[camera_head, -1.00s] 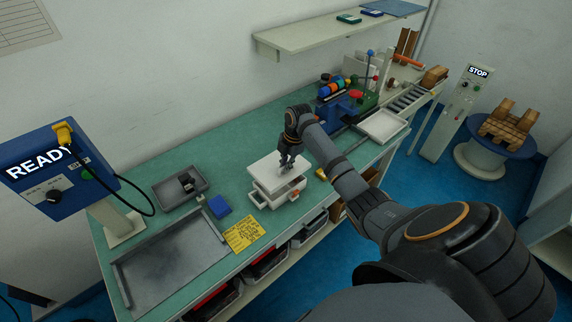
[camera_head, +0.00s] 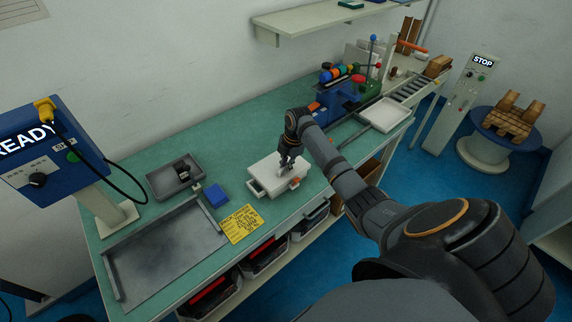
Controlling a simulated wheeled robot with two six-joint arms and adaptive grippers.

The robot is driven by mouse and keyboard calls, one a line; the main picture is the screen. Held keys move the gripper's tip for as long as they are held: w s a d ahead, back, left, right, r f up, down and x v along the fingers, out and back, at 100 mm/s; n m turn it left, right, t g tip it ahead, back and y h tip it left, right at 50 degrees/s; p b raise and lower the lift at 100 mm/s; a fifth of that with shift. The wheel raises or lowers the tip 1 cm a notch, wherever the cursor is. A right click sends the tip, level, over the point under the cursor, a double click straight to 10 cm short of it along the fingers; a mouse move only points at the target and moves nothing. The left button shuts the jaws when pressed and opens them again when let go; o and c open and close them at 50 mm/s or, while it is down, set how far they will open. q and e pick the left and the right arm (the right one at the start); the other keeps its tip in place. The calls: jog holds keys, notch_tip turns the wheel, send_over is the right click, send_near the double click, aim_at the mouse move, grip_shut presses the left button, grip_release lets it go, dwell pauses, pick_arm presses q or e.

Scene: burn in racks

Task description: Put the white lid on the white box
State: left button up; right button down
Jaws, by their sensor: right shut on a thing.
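The white lid (camera_head: 265,170) lies flat over the top of the box, and the two look nearly level and in contact. My right gripper (camera_head: 285,173) points down at the lid and is shut on its handle, which the fingers mostly hide. I cannot tell whether the lid is fully seated all round. My left gripper is not in view.
Left of the box are a blue block (camera_head: 215,195), a yellow note (camera_head: 241,224), a small grey tray (camera_head: 160,184) and a large grey tray (camera_head: 127,270). A blue machine (camera_head: 339,97) and a white tray (camera_head: 386,114) stand to the right. Bins sit below the bench.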

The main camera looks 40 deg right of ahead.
jog(key=shift+f, duration=0.3)
dwell(0.5)
jog(key=c, duration=1.3)
grip_release()
jog(key=shift+c, duration=0.2)
notch_tip(320, 180, up, 12)
jog(key=s+d, duration=0.1)
jog(key=shift+s+d, duration=0.15)
jog(key=shift+s, duration=0.15)
jog(key=shift+f, duration=0.15)
